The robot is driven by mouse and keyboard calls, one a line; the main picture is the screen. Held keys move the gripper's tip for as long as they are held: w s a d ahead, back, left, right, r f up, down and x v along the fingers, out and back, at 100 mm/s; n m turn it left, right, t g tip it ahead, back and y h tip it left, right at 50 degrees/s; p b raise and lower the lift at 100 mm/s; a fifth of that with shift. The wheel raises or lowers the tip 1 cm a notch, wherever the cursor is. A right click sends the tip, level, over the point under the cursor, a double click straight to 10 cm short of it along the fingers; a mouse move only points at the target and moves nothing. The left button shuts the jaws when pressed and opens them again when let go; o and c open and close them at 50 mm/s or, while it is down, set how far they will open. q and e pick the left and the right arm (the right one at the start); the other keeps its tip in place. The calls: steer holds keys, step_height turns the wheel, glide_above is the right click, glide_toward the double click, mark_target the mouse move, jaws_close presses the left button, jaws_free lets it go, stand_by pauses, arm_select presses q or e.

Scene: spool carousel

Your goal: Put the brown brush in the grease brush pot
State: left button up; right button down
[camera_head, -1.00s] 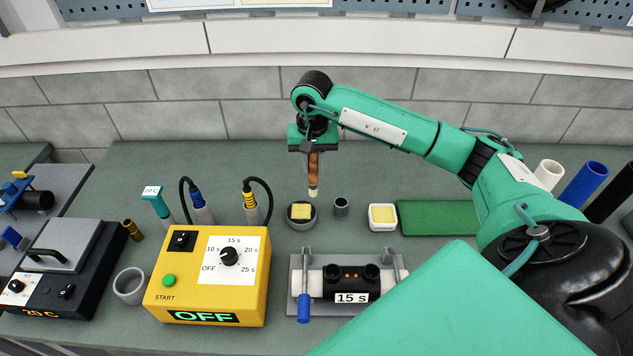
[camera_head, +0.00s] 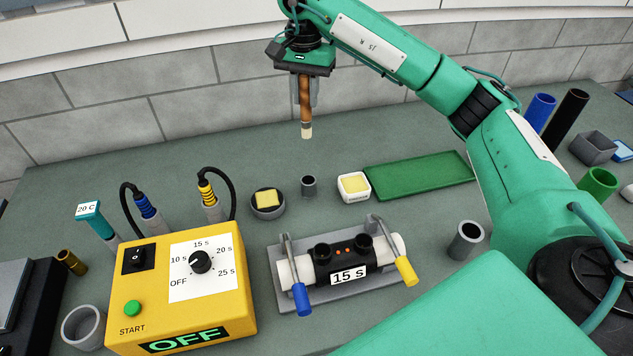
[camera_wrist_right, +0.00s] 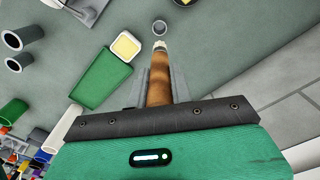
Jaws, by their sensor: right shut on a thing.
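The brown brush (camera_head: 306,98) has a brown handle and a pale tip that points down. My right gripper (camera_head: 305,100) is shut on its handle and holds it above the bench, near the back wall. The brush also shows in the right wrist view (camera_wrist_right: 159,77), between the fingers. A small grey pot (camera_head: 308,186) stands on the bench below the brush, apart from it; in the wrist view this pot (camera_wrist_right: 159,27) lies just beyond the brush tip. I cannot read a label on it. My left gripper is not in view.
A round dish with a yellow pad (camera_head: 267,203) stands left of the pot, and a white dish (camera_head: 354,186) right of it. A green tray (camera_head: 420,174) lies further right. A clamp fixture (camera_head: 345,262) and a yellow control box (camera_head: 182,290) stand in front.

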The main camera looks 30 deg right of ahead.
step_height(320, 180, down, 19)
steer(key=p, duration=0.4)
steer(key=shift+f, duration=0.2)
steer(key=shift+f, duration=0.2)
steer(key=c, duration=1.2)
jaws_free()
steer(key=shift+c, duration=0.2)
steer(key=shift+r, duration=0.1)
